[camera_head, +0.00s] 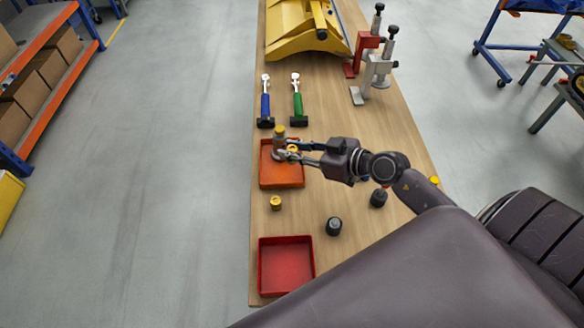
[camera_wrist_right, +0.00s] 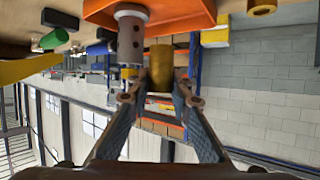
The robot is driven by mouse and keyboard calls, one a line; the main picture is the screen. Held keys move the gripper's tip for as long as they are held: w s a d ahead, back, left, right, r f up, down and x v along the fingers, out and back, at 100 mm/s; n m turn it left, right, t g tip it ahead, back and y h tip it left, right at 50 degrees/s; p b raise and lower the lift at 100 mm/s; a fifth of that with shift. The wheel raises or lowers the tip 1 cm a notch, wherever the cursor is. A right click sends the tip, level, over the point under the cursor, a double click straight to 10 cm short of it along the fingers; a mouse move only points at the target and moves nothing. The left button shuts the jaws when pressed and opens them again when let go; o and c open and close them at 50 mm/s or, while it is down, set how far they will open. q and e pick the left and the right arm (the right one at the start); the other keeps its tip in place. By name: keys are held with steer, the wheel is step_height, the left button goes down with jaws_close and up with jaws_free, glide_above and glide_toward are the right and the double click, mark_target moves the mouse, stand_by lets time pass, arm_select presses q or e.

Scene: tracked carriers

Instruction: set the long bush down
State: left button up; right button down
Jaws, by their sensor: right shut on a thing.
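The long bush, a plain brass-coloured cylinder (camera_wrist_right: 160,70), is between the fingertips of my right gripper (camera_wrist_right: 158,97). In the head view the bush (camera_head: 292,149) shows as a small yellow spot between the fingers of the right gripper (camera_head: 286,151), over the orange tray (camera_head: 283,178). In the wrist view, which is upside down, a gap shows between the bush and the tray (camera_wrist_right: 185,14). A grey cylinder with small holes (camera_wrist_right: 131,42) stands close beside the bush, by one fingertip. I cannot tell whether they touch. My left gripper is not in view.
A red tray (camera_head: 287,264) lies at the near left table edge. A short brass bush (camera_head: 276,203) and dark cylinders (camera_head: 334,226) stand on the wood between. Two hammers (camera_head: 265,108) lie beyond the orange tray, with red and grey stands (camera_head: 376,72) further right.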

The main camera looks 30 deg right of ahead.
step_height(320, 180, down, 3)
steer(key=shift+f+b, duration=0.1)
steer(key=shift+b, duration=0.25)
step_height(320, 180, down, 4)
steer(key=shift+b, duration=0.95)
steer(key=c, duration=1.7)
jaws_free()
steer(key=shift+f, duration=0.15)
steer(key=shift+c, duration=0.2)
